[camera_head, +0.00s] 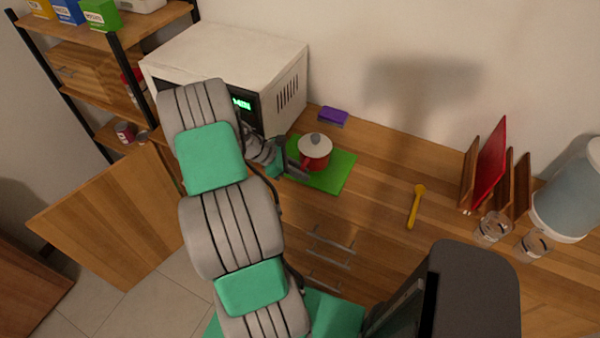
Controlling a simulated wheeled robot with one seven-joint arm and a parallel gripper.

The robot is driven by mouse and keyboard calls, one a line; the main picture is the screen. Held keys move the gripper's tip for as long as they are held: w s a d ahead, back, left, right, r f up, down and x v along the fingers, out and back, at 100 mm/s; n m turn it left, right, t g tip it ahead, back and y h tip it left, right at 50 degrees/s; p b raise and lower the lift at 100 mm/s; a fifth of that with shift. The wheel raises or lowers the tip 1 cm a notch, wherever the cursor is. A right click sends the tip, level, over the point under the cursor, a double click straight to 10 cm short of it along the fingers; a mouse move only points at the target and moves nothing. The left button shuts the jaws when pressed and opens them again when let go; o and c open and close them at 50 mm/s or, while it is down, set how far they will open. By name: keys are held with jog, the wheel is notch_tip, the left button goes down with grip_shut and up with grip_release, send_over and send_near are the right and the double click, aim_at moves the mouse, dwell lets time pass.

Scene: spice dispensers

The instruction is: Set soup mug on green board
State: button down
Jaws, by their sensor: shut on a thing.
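The soup mug (318,163) is red with a pale lid and a grey knob. It appears upright over the green board (340,180), in the upper middle of the view. The board lies flat on the wooden counter. I cannot tell whether the mug's base touches the board or is slightly above it. My gripper (300,171) reaches in from the left and is shut on the mug at its near left side. The exact grip is small and partly hidden by the fingers.
A white microwave (225,55) stands left of the board, behind my arm. A purple sponge (333,116) lies behind the board. A yellow spoon (416,205), glass jars (492,229) and a rack with a red board (491,160) are to the right. Counter between board and spoon is clear.

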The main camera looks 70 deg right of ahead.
jog(key=c, duration=1.8)
grip_release()
jog(key=shift+f, duration=0.15)
jog(key=o, duration=0.4)
